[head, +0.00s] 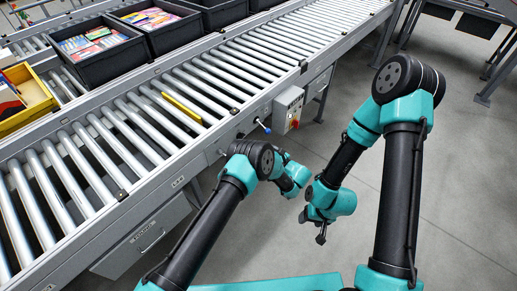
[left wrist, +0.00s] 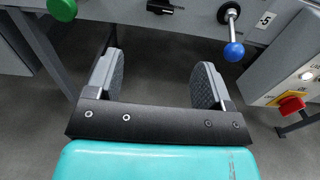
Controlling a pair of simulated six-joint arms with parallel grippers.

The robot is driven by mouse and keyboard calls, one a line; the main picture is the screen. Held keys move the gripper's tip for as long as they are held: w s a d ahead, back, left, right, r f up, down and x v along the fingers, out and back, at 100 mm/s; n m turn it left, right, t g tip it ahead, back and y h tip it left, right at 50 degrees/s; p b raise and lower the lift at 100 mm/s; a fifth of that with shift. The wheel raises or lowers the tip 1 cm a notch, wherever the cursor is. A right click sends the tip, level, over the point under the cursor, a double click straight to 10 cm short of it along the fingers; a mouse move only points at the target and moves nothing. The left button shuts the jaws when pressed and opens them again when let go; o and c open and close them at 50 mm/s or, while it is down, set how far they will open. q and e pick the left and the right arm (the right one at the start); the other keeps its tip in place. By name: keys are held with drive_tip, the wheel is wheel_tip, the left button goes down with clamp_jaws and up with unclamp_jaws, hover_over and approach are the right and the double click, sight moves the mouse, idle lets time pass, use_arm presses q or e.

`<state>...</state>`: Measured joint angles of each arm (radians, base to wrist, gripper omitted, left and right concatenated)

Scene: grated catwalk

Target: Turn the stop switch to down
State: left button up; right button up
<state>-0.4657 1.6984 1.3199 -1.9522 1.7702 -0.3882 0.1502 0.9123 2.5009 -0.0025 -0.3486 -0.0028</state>
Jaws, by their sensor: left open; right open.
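A red switch (head: 295,124) on a yellow plate sits low on the front of a grey control box (head: 284,103); I take it as the stop switch. My right gripper (head: 313,226) is open and empty, hanging over the floor away from the conveyor.
A blue-balled lever (left wrist: 233,50), a black rotary knob (left wrist: 160,7) and a green knob (left wrist: 62,8) are on the conveyor's side. A yellow bar (head: 182,107) lies on the rollers. Black crates (head: 110,68) and a yellow tray (head: 38,103) stand behind.

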use_arm(q)
drive_tip(key=shift+v, duration=1.2)
drive_tip(key=shift+a, duration=0.1)
drive_tip(key=s+a+f+n+g+h, duration=0.1)
drive_tip(key=s+a+f+n+g, duration=0.1)
drive_tip(key=s+a+f+g, duration=0.3)
drive_tip(key=a+f+n+g+h, duration=0.1)
drive_tip(key=a+n+g, duration=0.15)
drive_tip(key=a, duration=0.45)
drive_tip(key=s+a+f+n+g+h, duration=0.1)
drive_tip(key=s+a+f+g+h, duration=0.15)
drive_tip(key=a+g, duration=0.3)
drive_tip(key=s+a+r+n+g+h, duration=0.2)
drive_tip(key=s+a+n+h, duration=0.25)
drive_tip(key=s+n, duration=0.35)
drive_tip(key=s+a+r+n+g+h, duration=0.15)
drive_tip(key=s+a+n+h, duration=0.35)
drive_tip(key=s, duration=0.5)
drive_tip(key=s+a+r+n+t+h, duration=0.2)
drive_tip(key=s+a+r+n+t, duration=0.2)
drive_tip(key=n, duration=0.6)
drive_tip(key=s+a+r, duration=0.1)
drive_tip(key=a+r, duration=0.1)
drive_tip(key=a, duration=0.1)
drive_tip(key=shift+s+h, duration=0.15)
drive_tip(key=shift+h, duration=0.15)
